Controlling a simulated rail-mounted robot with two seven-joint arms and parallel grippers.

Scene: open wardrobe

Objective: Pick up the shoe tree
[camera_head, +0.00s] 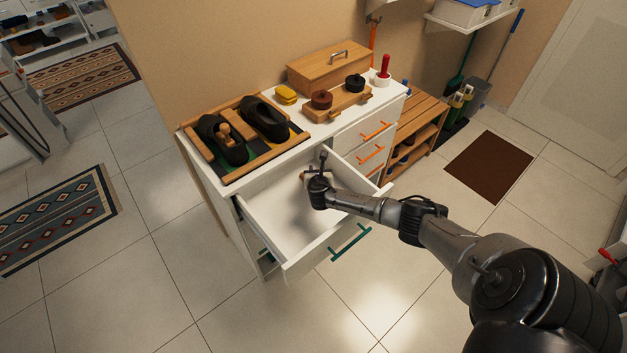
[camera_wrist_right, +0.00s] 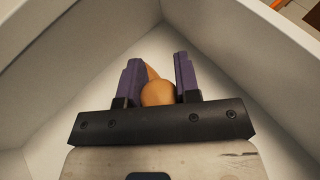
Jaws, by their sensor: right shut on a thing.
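My right gripper (camera_head: 308,180) is inside the open white drawer (camera_head: 273,222). In the right wrist view its two purple fingers stand on either side of a light wooden piece with a rounded knob (camera_wrist_right: 158,93), which looks like the shoe tree. The gripper is shut on it. The rest of the piece is mostly hidden between the fingers. In the head view only a small brown bit shows beside the gripper. I cannot tell whether the piece touches the drawer floor. My left gripper is not in view.
On the cabinet top, two black shoes (camera_head: 265,119) sit in a wooden tray; the left one holds a wooden piece (camera_head: 226,133). A yellow item (camera_head: 286,94), a wooden box (camera_head: 328,68) and two round tins on a wooden stand are beside them. The drawer walls surround my gripper.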

